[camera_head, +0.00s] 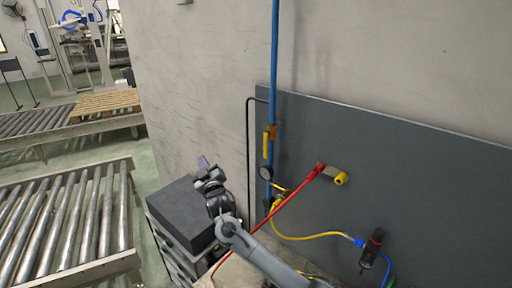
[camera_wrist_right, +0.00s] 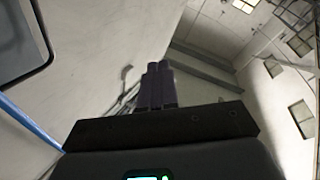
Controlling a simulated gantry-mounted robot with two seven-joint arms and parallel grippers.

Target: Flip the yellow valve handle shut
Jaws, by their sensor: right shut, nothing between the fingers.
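The yellow valve handle (camera_head: 266,146) lies upright along the blue vertical pipe (camera_head: 275,60) on the grey wall panel. A round gauge (camera_head: 266,172) sits just below it. My right gripper (camera_head: 204,162) is to the left of the handle, clearly apart from it, above a dark box. Its fingers are together and empty, as the right wrist view (camera_wrist_right: 158,84) also shows. The handle cannot be made out in the right wrist view. My left gripper is not in view.
The dark box (camera_head: 183,212) stands below my right gripper. A red hose (camera_head: 290,198) and a yellow hose (camera_head: 310,237) run across the panel (camera_head: 420,165). A black thin pipe (camera_head: 249,150) stands left of the valve. Roller conveyors (camera_head: 65,225) fill the left.

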